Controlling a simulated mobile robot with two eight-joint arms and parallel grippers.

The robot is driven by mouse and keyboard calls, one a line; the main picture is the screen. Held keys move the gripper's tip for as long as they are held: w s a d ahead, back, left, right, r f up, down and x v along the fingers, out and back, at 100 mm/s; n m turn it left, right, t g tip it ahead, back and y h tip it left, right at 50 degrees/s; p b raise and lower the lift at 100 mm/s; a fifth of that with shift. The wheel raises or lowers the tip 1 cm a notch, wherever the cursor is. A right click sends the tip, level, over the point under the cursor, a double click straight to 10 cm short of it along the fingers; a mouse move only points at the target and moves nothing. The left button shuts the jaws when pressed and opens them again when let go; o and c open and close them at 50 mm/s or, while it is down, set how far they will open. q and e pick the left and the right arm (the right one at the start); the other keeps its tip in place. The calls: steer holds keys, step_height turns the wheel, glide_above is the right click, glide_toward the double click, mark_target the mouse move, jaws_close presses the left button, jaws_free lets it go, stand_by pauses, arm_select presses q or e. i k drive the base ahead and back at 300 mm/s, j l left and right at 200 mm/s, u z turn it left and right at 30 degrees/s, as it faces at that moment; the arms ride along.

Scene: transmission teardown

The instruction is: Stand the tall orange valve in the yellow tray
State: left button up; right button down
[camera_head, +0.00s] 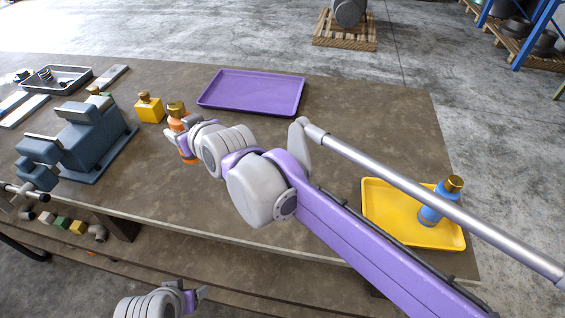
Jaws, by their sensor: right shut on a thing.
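The tall orange valve (176,122) has a gold cap and stands upright at the left middle of the table. My right gripper (185,142) is shut on it; the fingers and wrist hide part of its body. The yellow tray (385,222) lies at the table's right front, well apart from the valve.
An empty purple tray (250,90) lies at the back. A square yellow valve (149,108) stands left of the orange one. A blue-grey machine (85,135) and a grey parts tray (58,78) are at the left.

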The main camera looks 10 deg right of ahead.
mark_target(387, 214)
steer(key=k+l+z, duration=0.15)
steer(key=l, duration=0.25)
steer(key=k+l+z, duration=0.15)
steer(key=l, duration=0.2)
steer(key=k+l+z, duration=0.15)
steer(key=l, duration=0.3)
steer(key=l+z, duration=0.15)
steer(key=l, duration=0.25)
